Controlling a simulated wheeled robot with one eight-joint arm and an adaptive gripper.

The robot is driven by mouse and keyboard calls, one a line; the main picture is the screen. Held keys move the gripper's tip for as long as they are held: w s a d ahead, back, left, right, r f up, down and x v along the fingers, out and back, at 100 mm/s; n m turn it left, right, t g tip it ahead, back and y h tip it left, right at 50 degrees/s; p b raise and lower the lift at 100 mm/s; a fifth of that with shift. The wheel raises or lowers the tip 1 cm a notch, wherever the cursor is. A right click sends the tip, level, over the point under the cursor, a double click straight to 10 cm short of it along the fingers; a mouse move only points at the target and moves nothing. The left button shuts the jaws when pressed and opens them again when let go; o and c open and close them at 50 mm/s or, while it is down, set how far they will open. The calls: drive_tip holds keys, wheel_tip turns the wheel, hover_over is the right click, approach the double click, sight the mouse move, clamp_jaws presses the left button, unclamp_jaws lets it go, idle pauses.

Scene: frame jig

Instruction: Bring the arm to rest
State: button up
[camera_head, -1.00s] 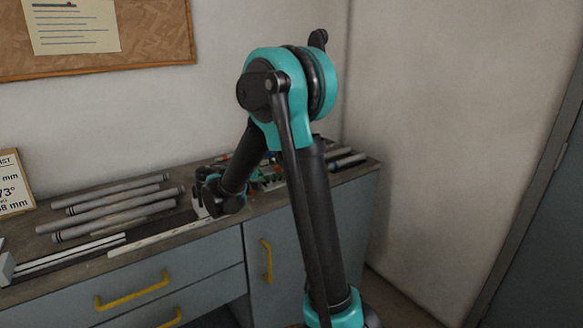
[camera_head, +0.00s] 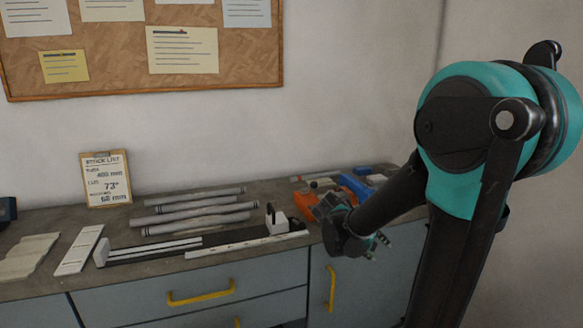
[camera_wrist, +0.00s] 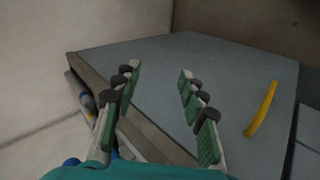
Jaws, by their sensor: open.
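My gripper (camera_head: 376,246) hangs in front of the counter's front edge in the head view, at the end of my teal and black arm. In the wrist view its two fingers (camera_wrist: 162,95) are spread wide with nothing between them. The grey cabinet front (camera_wrist: 225,70) with a yellow handle (camera_wrist: 262,108) lies beyond the fingers. The gripper looks clear of the counter, though the exact gap cannot be told.
The counter (camera_head: 155,262) carries several grey tubes (camera_head: 195,217), a black jig rail with white strips (camera_head: 150,252), a stock list clipboard (camera_head: 105,180), and orange and blue items (camera_head: 357,188). Yellow handles (camera_head: 201,292) stick out from the drawers. A wall stands at right.

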drive_tip(key=s+a+f+m+y, duration=0.1)
drive_tip(key=s+a+f+y, duration=0.3)
drive_tip(key=s, duration=0.2)
drive_tip(key=s+a+f+m+y, duration=0.1)
drive_tip(key=s+a+f+y, duration=0.3)
drive_tip(key=s, duration=0.3)
drive_tip(key=shift+f+t+y, duration=0.3)
drive_tip(key=shift+f+t, duration=0.1)
